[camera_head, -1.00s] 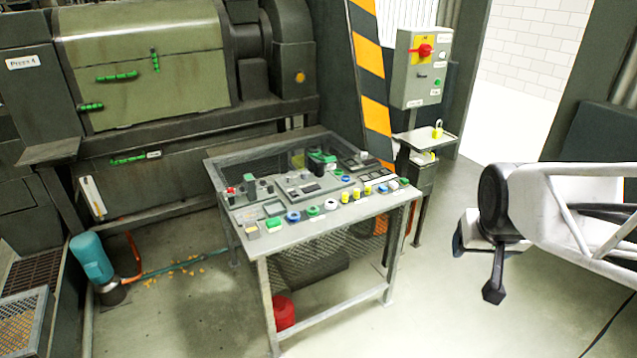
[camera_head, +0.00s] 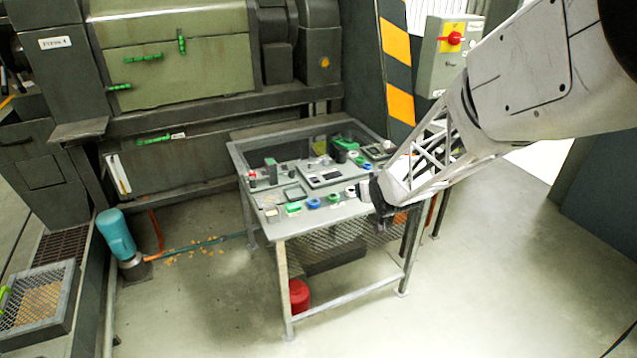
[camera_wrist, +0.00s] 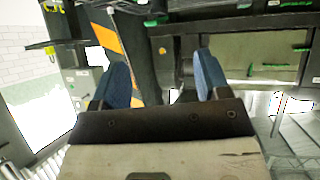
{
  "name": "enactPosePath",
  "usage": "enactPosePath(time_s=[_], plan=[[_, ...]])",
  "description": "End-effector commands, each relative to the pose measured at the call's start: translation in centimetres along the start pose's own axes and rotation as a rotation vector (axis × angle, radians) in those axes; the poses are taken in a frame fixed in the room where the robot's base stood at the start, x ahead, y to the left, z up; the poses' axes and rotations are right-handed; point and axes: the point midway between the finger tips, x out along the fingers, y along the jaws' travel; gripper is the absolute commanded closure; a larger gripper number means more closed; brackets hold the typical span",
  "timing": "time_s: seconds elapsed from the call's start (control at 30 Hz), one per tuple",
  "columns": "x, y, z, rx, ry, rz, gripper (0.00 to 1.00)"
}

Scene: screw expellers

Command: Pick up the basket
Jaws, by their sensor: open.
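A shallow grey basket (camera_head: 65,318) with mesh and a tan patch inside is at the lower left of the head view, on the grey framework beside the press. A bit of green shows at its left edge, cut by the picture edge. My gripper (camera_head: 372,197) is over the front right of the control table, well to the right of the basket. In the wrist view my gripper (camera_wrist: 160,82) shows two blue fingers wide apart with nothing between them. I cannot make out the basket for sure in the wrist view.
The control table (camera_head: 345,296) with buttons and small devices stands between my arm and the basket. A teal motor (camera_head: 117,238) stands on the floor right of the basket. The press (camera_head: 160,55) is behind. Floor between motor and table is mostly clear, with scattered bits.

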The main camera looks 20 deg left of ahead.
Motion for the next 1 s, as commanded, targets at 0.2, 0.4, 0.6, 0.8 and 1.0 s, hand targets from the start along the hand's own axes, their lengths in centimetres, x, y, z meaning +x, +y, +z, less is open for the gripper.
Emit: enactPosePath(time_s=[0.2, 0.4, 0.6, 0.8, 1.0], plan=[[7.1, -6.3, 1.2, -0.044, 0.116, -0.106, 0.31], [12.4, -12.5, 3.1, -0.073, 0.225, -0.211, 0.31], [16.4, -19.0, 6.1, -0.088, 0.327, -0.323, 0.31], [18.6, -23.6, 8.7, -0.091, 0.4, -0.406, 0.31], [19.3, -25.3, 9.7, -0.091, 0.428, -0.438, 0.31]])
